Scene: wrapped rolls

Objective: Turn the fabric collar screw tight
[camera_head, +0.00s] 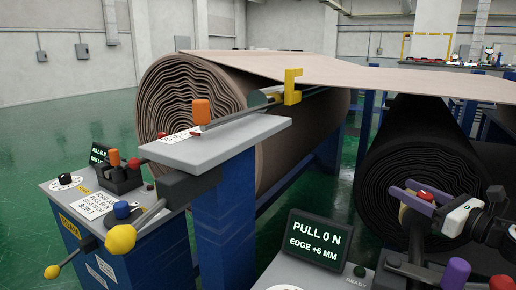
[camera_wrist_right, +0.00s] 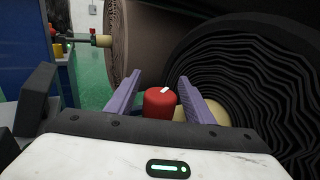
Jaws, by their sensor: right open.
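The screw appears as a red knob (camera_head: 425,196) in front of the black fabric roll (camera_head: 412,150). In the right wrist view the red knob (camera_wrist_right: 160,103) has a white mark on its top. A cream cylindrical part (camera_wrist_right: 212,110), perhaps the collar, shows behind it, partly hidden by a finger. My right gripper (camera_head: 401,187) is open, with its purple fingers on either side of the knob. In the right wrist view the fingers (camera_wrist_right: 161,76) show gaps to the knob, and nothing is gripped. My left gripper is not in view.
A brown fabric roll (camera_head: 270,150) lies at the left, its sheet running right overhead. A grey shelf (camera_head: 225,138) and a blue console with yellow-knobbed levers (camera_head: 120,240) stand at left. A display (camera_head: 315,240) reads "PULL 0 N, EDGE +6 MM".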

